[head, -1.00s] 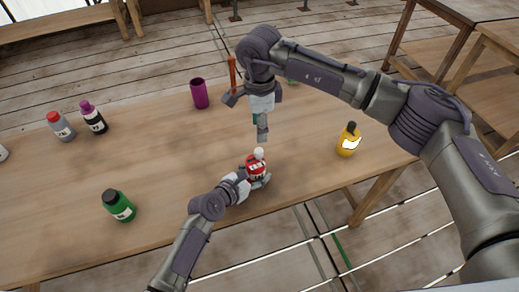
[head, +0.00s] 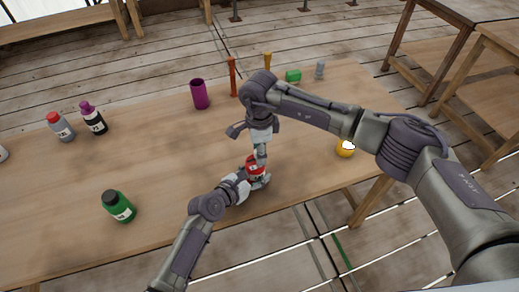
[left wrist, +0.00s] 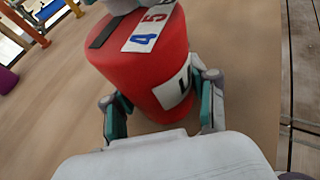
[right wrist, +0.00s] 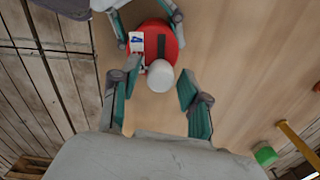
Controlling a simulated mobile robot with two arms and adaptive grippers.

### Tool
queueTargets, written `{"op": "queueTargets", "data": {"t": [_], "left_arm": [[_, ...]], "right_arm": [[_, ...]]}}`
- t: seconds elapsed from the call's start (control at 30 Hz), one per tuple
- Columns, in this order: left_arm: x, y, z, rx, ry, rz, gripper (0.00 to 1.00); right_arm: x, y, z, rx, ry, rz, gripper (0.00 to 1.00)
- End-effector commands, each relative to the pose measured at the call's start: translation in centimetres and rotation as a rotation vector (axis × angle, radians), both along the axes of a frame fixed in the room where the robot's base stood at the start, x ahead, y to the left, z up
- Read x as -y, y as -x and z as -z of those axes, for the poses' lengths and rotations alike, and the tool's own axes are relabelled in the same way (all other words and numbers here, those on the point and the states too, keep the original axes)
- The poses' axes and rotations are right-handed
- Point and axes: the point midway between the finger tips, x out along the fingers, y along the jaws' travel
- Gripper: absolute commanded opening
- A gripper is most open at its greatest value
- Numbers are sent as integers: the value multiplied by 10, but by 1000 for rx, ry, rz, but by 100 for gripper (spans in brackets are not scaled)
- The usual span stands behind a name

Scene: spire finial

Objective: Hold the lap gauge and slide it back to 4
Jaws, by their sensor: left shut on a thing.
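The lap gauge (head: 253,165) is a red drum standing at the table's front edge. In the left wrist view its red body (left wrist: 150,60) has a dark slot, a strip with 4 and 5 readable, and a partly covered white label. My left gripper (head: 262,183) is shut around its lower body. In the right wrist view a round white knob (right wrist: 160,77) shows on the gauge's top beside the slot. My right gripper (right wrist: 157,92) is open above it, fingers either side of the knob with gaps. The number at the knob cannot be read.
A green bottle (head: 119,207) stands left. A purple cup (head: 199,94), an orange stick (head: 232,76) and a green block (head: 293,76) are farther back. The table between is clear.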

Motion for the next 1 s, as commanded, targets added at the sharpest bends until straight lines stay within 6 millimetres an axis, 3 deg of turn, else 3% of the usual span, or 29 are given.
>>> {"op": "queueTargets", "data": {"t": [0.03, 0.23, 0.53, 0.8, 1.0], "left_arm": [[0, 0, 0, 0, 0, 0, 18], [0, 0, 0, 0, 0, 0, 18], [0, 0, 0, 0, 0, 0, 18], [0, 0, 0, 0, 0, 0, 18], [1, 0, 0, 0, 0, 1, 18]], "right_arm": [[0, 0, 0, 0, 0, 0, 32], [0, 0, 0, 0, 0, 0, 0], [-1, 0, -1, 0, 0, 0, 0], [-31, 13, -1, 0, 0, -1, 0], [-32, 14, -1, 0, -2, 0, 0]]}}
